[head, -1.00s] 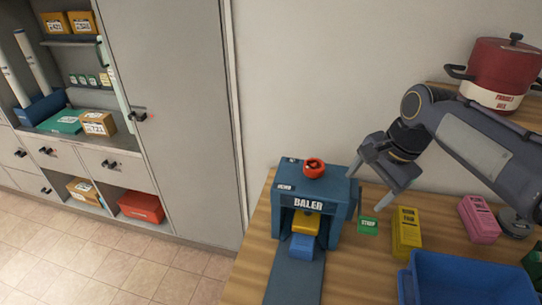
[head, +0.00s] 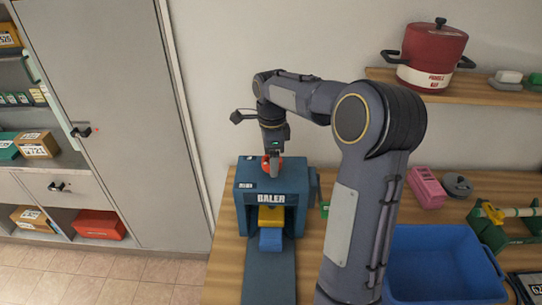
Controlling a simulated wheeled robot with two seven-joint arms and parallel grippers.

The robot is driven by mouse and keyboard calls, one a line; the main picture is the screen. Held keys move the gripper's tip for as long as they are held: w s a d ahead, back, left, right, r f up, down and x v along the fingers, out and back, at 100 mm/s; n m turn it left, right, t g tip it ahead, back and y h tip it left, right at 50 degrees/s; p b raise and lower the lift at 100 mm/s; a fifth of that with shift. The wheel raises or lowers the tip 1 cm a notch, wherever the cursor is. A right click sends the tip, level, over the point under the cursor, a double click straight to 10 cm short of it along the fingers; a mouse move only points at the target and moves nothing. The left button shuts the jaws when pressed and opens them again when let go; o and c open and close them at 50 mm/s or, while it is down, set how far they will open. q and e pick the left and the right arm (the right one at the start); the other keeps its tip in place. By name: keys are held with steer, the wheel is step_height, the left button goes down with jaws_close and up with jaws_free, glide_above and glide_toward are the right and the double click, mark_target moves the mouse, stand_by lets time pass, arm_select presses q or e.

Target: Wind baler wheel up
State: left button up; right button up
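The blue baler (head: 273,178) stands on the wooden table, its name on the front. Its red wheel (head: 267,166) sits on top, partly hidden by my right gripper (head: 273,168). The gripper points straight down with its fingers at the wheel; whether they are closed on it cannot be made out. Inside the baler's opening is a yellow part (head: 271,215) above a blue block (head: 271,239). A dark blue strip runs forward from the baler. My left gripper is not in view.
A blue bin (head: 440,255) stands right of my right arm. A pink block (head: 427,187), a grey disc (head: 457,186) and a green stand (head: 490,225) are behind it. A red pot (head: 432,55) sits on a wall shelf. Grey cabinets (head: 110,90) stand at the left.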

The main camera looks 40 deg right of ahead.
steer(key=shift+f, duration=0.2)
steer(key=shift+c, duration=0.3)
steer(key=c, duration=0.9)
